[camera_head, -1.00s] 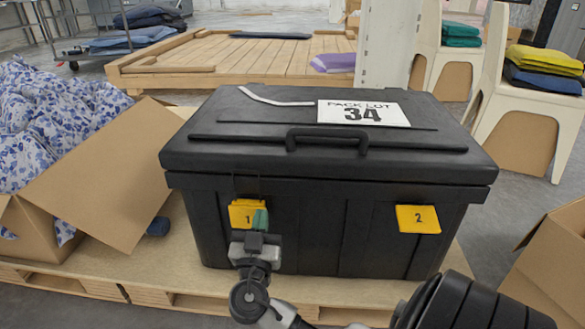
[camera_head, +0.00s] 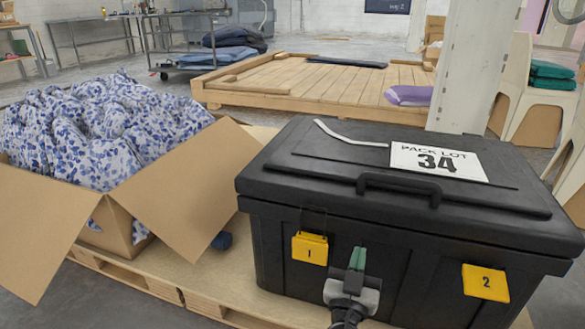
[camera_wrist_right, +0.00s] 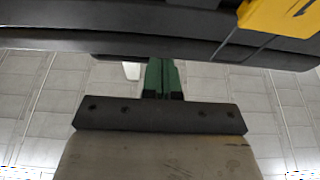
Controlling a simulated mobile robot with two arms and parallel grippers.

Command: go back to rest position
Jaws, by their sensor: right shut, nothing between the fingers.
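My right gripper (camera_head: 357,258) is in front of the black box, between the yellow latch marked 1 (camera_head: 310,248) and the yellow latch marked 2 (camera_head: 485,282). Its green fingertips are together with nothing between them. In the right wrist view the green fingers (camera_wrist_right: 163,78) also sit side by side, pointing towards the dark box. The black box (camera_head: 400,225) has its lid down, with a handle and a "PACK LOT 34" label (camera_head: 438,161) on top. Whether the fingertips touch the box front cannot be told. My left gripper is not in view.
The box stands on a wooden pallet (camera_head: 200,290). An open cardboard carton (camera_head: 185,180) full of blue-patterned cloth is to its left. Behind are a low wooden platform (camera_head: 320,85), a white post (camera_head: 468,70) and a cart with folded fabric (camera_head: 225,55).

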